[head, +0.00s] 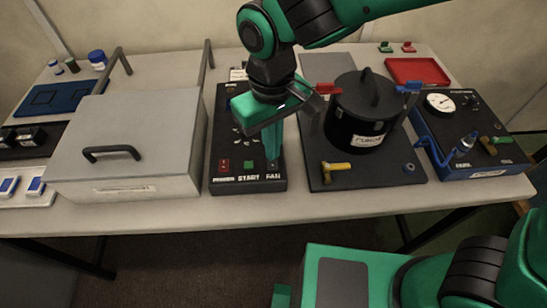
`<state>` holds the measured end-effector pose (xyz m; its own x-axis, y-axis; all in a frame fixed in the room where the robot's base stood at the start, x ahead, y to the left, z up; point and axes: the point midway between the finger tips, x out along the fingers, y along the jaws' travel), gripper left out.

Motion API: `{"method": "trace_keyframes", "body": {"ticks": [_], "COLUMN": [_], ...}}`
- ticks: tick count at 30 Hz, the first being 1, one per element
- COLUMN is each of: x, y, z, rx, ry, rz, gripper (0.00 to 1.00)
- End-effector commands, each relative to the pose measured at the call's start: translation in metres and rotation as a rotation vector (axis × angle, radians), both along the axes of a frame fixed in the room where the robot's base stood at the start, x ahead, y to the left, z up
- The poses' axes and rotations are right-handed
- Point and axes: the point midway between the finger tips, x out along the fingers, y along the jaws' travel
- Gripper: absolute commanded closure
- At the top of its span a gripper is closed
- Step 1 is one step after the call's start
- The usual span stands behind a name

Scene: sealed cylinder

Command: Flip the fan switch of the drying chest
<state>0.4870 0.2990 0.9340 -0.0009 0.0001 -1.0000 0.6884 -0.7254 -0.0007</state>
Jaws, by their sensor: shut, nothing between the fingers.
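The drying chest (130,140) is a grey lidded box with a dark handle on its front, left of centre in the head view. Its black control panel (222,150) stands to the right of it, with a red switch (224,165), a green START button (248,164) and a FAN label (273,177) along the front. My gripper (273,160) is shut and empty, pointing down over the panel at the FAN position. The fan switch itself is mostly hidden behind the fingertips. I cannot tell whether they touch it or which way it is set.
A black lidded cylinder (356,125) stands on a dark base right of the panel, with red and blue clamps and a yellow-handled valve (336,168). A blue gauge box (480,150) and a red tray (418,71) are further right. A blue tray (52,98) lies at the left.

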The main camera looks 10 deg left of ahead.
Motion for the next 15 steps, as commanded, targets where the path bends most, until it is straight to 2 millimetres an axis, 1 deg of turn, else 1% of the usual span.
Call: {"method": "trace_keyframes", "body": {"ticks": [9, 15], "x": [0.0, 0.0], "y": [0.0, 0.0], "z": [0.023, 0.034], "rx": [0.002, 0.0], "ry": [-0.001, 0.0], "rz": [0.001, 0.0], "gripper": [1.0, 1.0]}}
